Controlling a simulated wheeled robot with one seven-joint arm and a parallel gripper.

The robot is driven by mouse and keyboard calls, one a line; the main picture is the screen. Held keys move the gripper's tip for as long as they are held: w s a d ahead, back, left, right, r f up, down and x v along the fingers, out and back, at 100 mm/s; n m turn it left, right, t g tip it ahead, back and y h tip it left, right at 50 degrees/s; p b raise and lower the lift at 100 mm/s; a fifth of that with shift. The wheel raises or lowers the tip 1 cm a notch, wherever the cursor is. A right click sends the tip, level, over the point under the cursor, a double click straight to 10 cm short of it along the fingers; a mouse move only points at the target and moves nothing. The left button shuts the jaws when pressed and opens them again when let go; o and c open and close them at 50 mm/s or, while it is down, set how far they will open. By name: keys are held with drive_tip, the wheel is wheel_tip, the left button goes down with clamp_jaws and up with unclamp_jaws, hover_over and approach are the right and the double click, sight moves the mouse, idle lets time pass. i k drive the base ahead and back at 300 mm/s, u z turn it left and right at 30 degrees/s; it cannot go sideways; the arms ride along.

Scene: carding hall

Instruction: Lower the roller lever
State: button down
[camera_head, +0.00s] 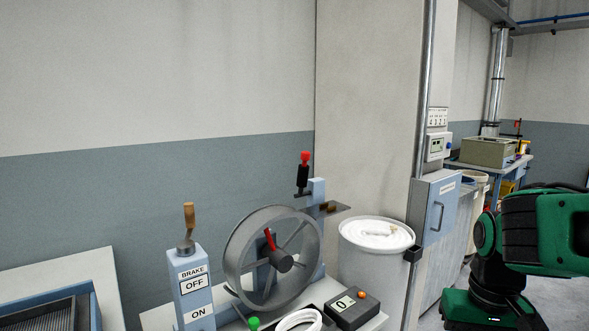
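No lever in view is labelled as the roller lever. A lever with a red ball knob and black grip (303,172) stands upright on a blue post (317,191) behind a grey spoked wheel (241,249); it looks the likeliest match, but I cannot be sure. A wooden-handled lever (189,216) stands upright on a blue box (191,287) marked BRAKE, OFF and ON. A red handle (269,239) sits at the wheel's hub. A green knob (254,323) shows at the bottom edge, its lower part cut off. My gripper is out of view.
A black box with a small display (353,308) and a white ring (299,319) lie on the bench. A white lidded drum (372,263) stands right of the wheel. A blue cabinet (433,211) is beside the pillar. A blue-framed tray (88,291) is at lower left.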

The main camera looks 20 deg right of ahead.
sight(303, 172)
drive_tip(key=z, duration=2.25)
drive_tip(key=k, duration=0.7)
drive_tip(key=u, duration=1.8)
drive_tip(key=i, duration=0.75)
drive_tip(key=u, duration=0.05)
